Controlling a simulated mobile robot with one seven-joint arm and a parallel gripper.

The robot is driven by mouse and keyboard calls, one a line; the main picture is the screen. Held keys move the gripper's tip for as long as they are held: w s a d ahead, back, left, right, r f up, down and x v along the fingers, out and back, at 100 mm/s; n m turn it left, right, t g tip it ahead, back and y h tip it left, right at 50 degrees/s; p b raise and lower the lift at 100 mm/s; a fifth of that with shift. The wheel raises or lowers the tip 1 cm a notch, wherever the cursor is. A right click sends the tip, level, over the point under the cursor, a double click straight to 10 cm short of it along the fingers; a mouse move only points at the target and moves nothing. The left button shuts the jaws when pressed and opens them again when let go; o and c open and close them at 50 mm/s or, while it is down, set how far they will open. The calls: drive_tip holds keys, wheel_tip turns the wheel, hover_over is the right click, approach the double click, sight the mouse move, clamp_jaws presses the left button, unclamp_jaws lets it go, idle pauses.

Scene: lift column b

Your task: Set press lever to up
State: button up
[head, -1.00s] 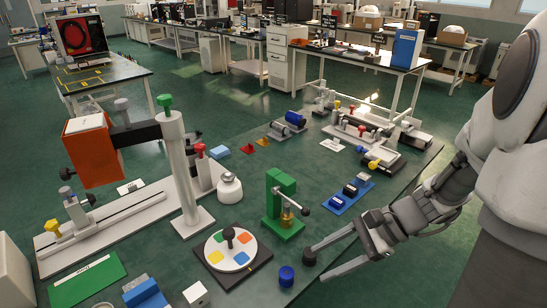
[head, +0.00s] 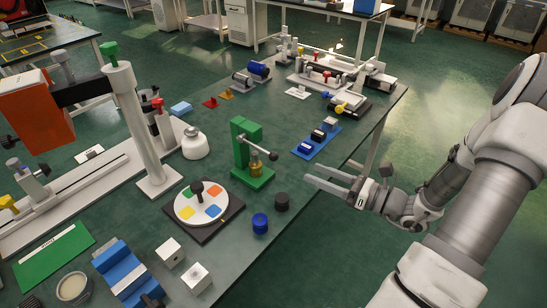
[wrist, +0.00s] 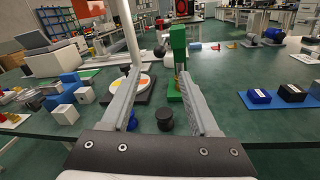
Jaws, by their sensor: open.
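The green press (head: 240,150) stands near the middle of the bench. A short lever with a dark ball knob (head: 273,156) runs from its side and slants down to the right in the head view. A brass-coloured piece (head: 256,165) sits on the press base under it. My gripper (head: 308,175) is to the right of the press, apart from the knob, by the bench's right edge. Its fingers are open and empty. In the wrist view the press (wrist: 178,60) shows beyond the fingertips (wrist: 160,72), nearer the right one.
A black cylinder (head: 282,201) and a blue cup (head: 260,223) stand in front of the press. A disc with coloured patches (head: 201,203) lies to its left. A blue strip with switches (head: 316,141) lies behind my gripper. Bare bench separates the press and strip.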

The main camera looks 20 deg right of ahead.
sight(274, 157)
drive_tip(key=b+x, duration=0.1)
drive_tip(key=x, duration=1.2)
clamp_jaws()
idle(1.0)
